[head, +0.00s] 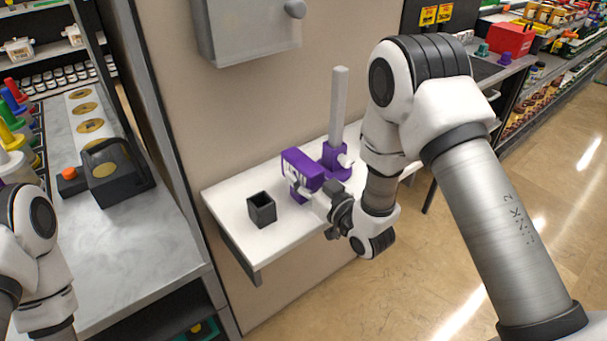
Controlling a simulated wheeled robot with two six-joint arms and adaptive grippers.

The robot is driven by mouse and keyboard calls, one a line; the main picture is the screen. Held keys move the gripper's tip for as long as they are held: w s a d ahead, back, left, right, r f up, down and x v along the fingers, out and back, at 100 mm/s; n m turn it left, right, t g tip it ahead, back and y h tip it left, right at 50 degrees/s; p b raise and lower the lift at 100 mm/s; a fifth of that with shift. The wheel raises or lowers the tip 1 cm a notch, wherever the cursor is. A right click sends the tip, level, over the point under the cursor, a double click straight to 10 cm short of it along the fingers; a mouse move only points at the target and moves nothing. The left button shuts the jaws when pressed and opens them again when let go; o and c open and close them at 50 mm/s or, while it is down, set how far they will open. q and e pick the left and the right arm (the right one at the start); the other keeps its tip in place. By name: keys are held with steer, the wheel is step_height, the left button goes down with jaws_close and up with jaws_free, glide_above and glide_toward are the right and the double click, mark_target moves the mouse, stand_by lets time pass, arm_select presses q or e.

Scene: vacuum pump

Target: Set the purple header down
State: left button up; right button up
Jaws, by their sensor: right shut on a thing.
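The purple header (303,167) is a blocky purple piece over the white shelf table (285,235). My right gripper (310,193) reaches it from the front right and is shut on it. The gripper partly hides the header's lower part, and I cannot tell whether the header touches the table. Just behind it to the right stands a purple holder (333,163) with an upright grey post (338,105). My left arm shows at the left edge, but its gripper is out of view.
An open dark square cup (262,209) stands on the table left of the header. The table's front left corner is bare. A grey wall box (247,30) hangs above. A grey bench (140,235) with a black device (118,172) stands to the left.

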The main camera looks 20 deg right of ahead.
steer(key=shift+f, duration=0.1)
steer(key=o, duration=1.1)
steer(key=shift+o, duration=0.2)
steer(key=b+v, duration=0.2)
steer(key=v, duration=1)
steer(key=s+f+m+g+h, duration=0.1)
steer(key=s+f+g, duration=0.3)
steer(key=f, duration=0.4)
steer(key=s+d+f+g+h, duration=0.1)
steer(key=s+f+g+h, duration=0.15)
steer(key=f, duration=0.45)
steer(key=s+f+m+g+h, duration=0.1)
steer(key=s+f+g, duration=0.35)
steer(key=f, duration=0.35)
steer(key=s+d+f+m+g+h, duration=0.1)
steer(key=s+f+g, duration=0.2)
steer(key=s, duration=0.3)
steer(key=s+d+f+m+g, duration=0.1)
steer(key=s+f+g, duration=0.2)
steer(key=s, duration=0.4)
steer(key=shift+d+f+h, duration=0.2)
steer(key=shift+f+h, duration=0.05)
steer(key=shift+h, duration=0.1)
